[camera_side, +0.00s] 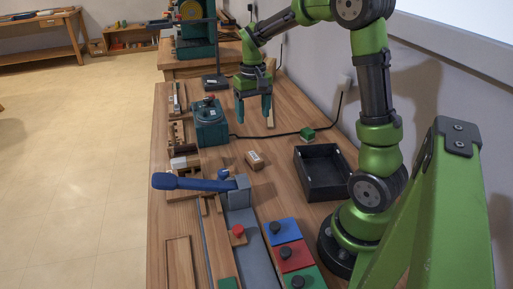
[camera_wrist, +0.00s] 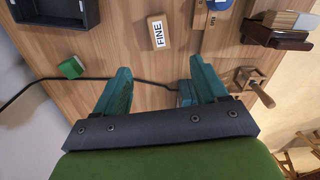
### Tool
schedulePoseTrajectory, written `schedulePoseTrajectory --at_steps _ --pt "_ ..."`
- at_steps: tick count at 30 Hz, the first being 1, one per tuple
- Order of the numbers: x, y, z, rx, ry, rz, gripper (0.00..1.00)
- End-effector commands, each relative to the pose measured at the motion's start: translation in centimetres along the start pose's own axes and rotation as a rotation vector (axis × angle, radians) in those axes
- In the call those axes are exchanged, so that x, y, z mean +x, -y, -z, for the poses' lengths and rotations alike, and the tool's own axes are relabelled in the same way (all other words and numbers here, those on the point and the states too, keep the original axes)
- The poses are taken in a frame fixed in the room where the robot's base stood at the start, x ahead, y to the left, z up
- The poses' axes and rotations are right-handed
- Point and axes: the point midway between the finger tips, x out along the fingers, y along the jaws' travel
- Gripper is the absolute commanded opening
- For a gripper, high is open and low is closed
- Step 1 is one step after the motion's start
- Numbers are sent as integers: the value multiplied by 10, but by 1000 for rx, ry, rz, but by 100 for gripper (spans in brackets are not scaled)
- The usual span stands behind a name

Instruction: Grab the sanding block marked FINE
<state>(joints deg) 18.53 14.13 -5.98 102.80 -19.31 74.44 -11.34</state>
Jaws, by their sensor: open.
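The sanding block marked FINE (camera_wrist: 157,32) is a small wooden block with a white label, lying on the table. Its label reads FINE in the wrist view, where it sits beyond my fingertips. In the side view the block (camera_side: 254,161) lies left of the black tray, nearer the camera than my gripper. My gripper (camera_side: 254,115) has two teal fingers, pointing down above the table. In the wrist view my gripper (camera_wrist: 160,72) is open, with nothing between the fingers. It is apart from the block.
A black tray (camera_side: 308,187) and a green block (camera_side: 307,134) lie to the right. A teal box with a red knob (camera_side: 209,124) stands to the left. A blue-handled lever (camera_side: 193,183) is nearer the camera. A black cable (camera_side: 275,135) crosses the table.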

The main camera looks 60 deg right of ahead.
Motion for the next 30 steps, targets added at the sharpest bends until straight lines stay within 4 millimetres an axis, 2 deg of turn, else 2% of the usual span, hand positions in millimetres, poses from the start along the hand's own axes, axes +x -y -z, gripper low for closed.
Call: schedulePoseTrajectory --at_steps 12,15,22,30 --pt "88 0 -2 -1 5 1 72" --pt "101 0 -2 -1 4 1 72" --pt "117 0 -1 -1 4 2 72" --pt "155 -2 -1 0 4 1 72"
